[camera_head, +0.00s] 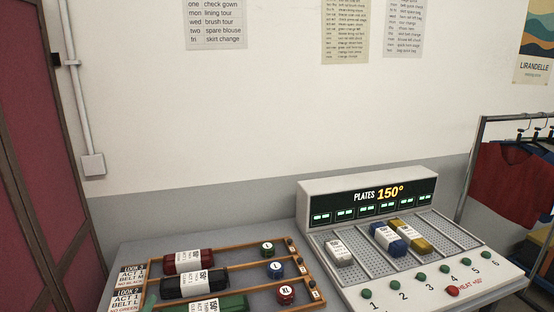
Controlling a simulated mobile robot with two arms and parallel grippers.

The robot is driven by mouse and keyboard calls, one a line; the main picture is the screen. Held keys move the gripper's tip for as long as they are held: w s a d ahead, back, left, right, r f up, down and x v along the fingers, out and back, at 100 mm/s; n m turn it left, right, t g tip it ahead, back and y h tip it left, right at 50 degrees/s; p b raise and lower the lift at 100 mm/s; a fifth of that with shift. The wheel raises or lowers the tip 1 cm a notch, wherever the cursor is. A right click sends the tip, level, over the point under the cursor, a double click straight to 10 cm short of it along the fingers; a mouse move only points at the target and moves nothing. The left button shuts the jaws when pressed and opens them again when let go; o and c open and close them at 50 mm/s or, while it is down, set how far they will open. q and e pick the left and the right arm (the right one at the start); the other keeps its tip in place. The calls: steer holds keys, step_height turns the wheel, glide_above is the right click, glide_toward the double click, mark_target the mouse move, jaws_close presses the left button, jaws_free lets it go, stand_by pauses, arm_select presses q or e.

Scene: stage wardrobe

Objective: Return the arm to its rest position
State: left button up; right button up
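Neither of my arms nor grippers shows in the head view. A heating unit (316,187) on the right of the table has a display reading "PLATES 150°" and a row of lit green indicators. On its perforated plates lie a white-grey roll (343,259), a blue roll (399,246) and a yellow roll (424,247); labels show on them. A wooden rack (233,247) on the left holds a dark red roll (176,258), a black roll (172,288) and a green roll (234,302), partly cut off by the bottom edge.
Small round pieces (267,249) sit at the rack's right end. Look cards (130,272) stand at its left. Numbered green buttons and a red button (452,291) line the unit's front. A clothes rail (482,135) stands at right, a dark red panel (25,130) at left. Bare table (190,232) lies behind the rack.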

arm_select(q)
steer(key=s+f+n+g, duration=0.5)
steer(key=s+f+g, duration=0.3)
steer(key=s+f, duration=0.45)
steer(key=s+d+f+n+g+h, duration=0.1)
steer(key=s+d+f+g, duration=0.1)
steer(key=s+f+g, duration=0.65)
steer(key=s+f+t, duration=0.1)
steer(key=s+f, duration=0.1)
steer(key=f, duration=1.1)
steer(key=s+f+t, duration=0.1)
steer(key=s+f, duration=0.1)
steer(key=f, duration=1)
steer(key=s+a+f+g, duration=0.1)
steer(key=s+a+f, duration=0.1)
steer(key=s+f, duration=1.4)
steer(key=shift+a, duration=0.35)
steer(key=shift+s, duration=0.1)
